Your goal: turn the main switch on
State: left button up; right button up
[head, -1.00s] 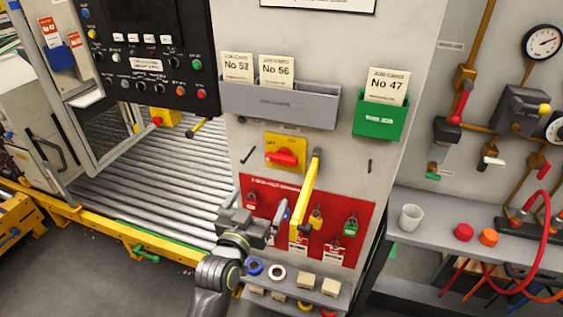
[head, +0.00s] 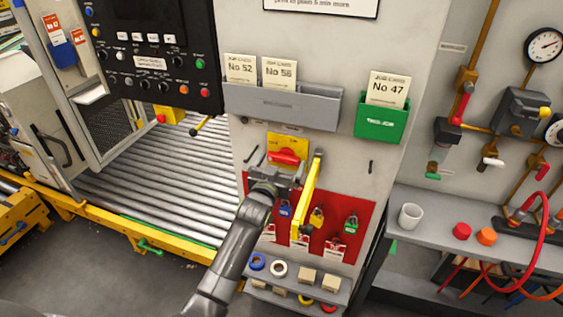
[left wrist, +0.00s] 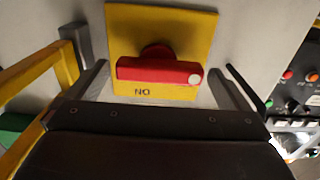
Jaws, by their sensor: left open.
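The main switch has a red handle (head: 287,156) on a yellow plate (head: 287,140) on the grey cabinet face. The handle lies horizontal. In the left wrist view the picture is upside down; the red handle (left wrist: 155,71) spans the yellow plate (left wrist: 195,28), with a white dot at its right end and the ON lettering below it. My left gripper (head: 275,176) is open just below the switch. In the left wrist view its fingers (left wrist: 168,75) stand to the left and right of the handle, with nothing held. I cannot tell their exact depth. My right gripper is out of view.
A yellow hinged bar (head: 308,200) stands out close to the right of my left gripper. Below is a red board (head: 350,205) with padlocks and tags. A grey card holder (head: 285,106) and a green one (head: 382,124) are above. A control panel (head: 150,60) is upper left.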

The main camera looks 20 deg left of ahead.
pick_arm(q)
jog(key=shift+w, duration=0.45)
jog(key=c, duration=0.8)
